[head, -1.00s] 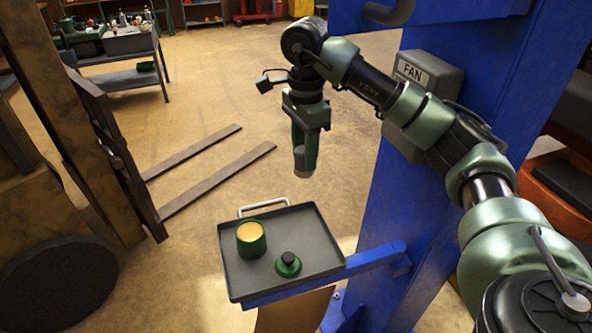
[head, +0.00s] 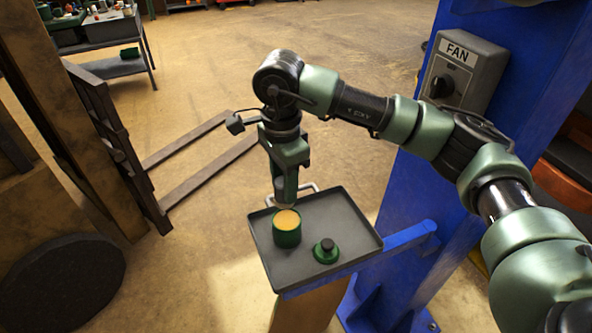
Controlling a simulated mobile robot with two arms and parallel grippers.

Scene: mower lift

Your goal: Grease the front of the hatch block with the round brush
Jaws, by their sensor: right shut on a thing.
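My right gripper (head: 288,168) points down over the tray and is shut on the round brush (head: 285,192). Only the brush's lower part shows, with a grey end pointing down. The brush end is at the mouth of a green tin (head: 287,238) filled with yellow-orange grease (head: 288,222). I cannot tell whether the bristles touch the grease. A green lid with a black knob (head: 326,252) lies to the right of the tin. I cannot make out the hatch block. My left gripper is not in view.
The grey tray (head: 345,215) sits on a blue bracket arm (head: 405,238) from a blue post (head: 392,225). A FAN switch box (head: 465,70) is on the post. Forklift forks (head: 185,145) lie to the left, and a workbench (head: 110,35) stands behind.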

